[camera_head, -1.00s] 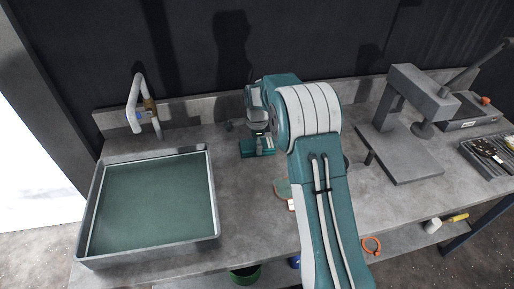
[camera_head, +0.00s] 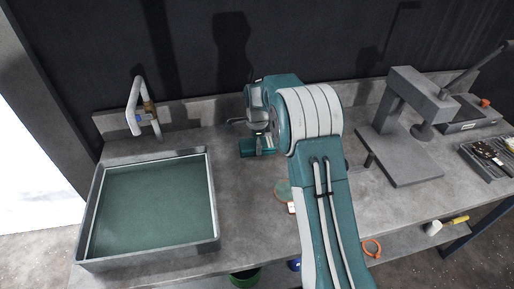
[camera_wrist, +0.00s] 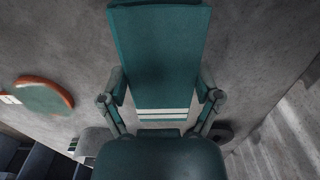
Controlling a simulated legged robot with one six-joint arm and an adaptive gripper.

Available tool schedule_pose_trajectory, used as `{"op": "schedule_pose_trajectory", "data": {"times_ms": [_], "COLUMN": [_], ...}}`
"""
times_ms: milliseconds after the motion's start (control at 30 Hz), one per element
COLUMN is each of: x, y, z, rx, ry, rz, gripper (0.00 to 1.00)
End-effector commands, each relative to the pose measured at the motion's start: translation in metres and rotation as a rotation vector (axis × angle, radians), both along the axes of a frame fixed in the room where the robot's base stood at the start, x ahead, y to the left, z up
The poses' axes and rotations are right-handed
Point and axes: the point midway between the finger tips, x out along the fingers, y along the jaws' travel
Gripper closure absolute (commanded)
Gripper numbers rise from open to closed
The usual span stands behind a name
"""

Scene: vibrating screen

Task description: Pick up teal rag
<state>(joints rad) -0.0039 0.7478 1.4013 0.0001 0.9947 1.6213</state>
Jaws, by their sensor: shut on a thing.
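The teal rag (camera_head: 246,150) is a folded rectangle on the grey countertop, near the back wall and right of the tap. In the wrist view the rag (camera_wrist: 158,50) lies straight ahead, with white stripes across its near end. My gripper (camera_head: 259,139) is over the rag. In the wrist view my gripper (camera_wrist: 162,95) has a finger on each side of the rag and is shut on it. I cannot tell whether the rag is lifted off the counter.
A round green piece with an orange rim (camera_wrist: 42,97) lies beside the rag. A grey stand (camera_head: 405,155) and a parts tray (camera_head: 490,160) are at the right.

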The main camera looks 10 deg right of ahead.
Motion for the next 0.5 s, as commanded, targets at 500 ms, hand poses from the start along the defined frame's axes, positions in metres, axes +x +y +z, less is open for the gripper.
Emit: {"op": "schedule_pose_trajectory", "data": {"times_ms": [500], "x": [-0.070], "y": [-0.056], "z": [0.093], "rx": [0.000], "ry": [-0.005], "rz": [-0.004], "gripper": [0.66]}}
